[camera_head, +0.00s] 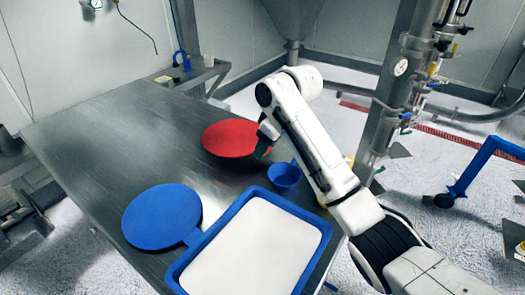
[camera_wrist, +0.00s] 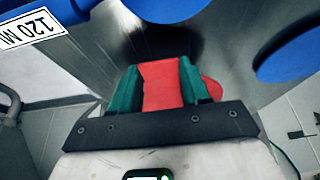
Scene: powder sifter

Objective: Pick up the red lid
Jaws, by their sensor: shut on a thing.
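The red lid (camera_head: 229,138) is a round, flat disc over the far right part of the metal table. My gripper (camera_head: 265,146) is at the lid's right edge, partly hidden behind my arm. In the wrist view my gripper's green fingers (camera_wrist: 160,82) are shut on the lid, whose red surface (camera_wrist: 163,85) fills the space between them. A bit of red also shows beyond the right finger. I cannot tell whether the lid rests on the table or is slightly raised.
On the metal table (camera_head: 110,135) are a blue round disc (camera_head: 160,217), a blue-rimmed tray of white powder (camera_head: 323,240) and a small blue bowl (camera_head: 285,177) close to my arm. The table's left part is clear. A metal post (camera_head: 384,105) stands behind my arm.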

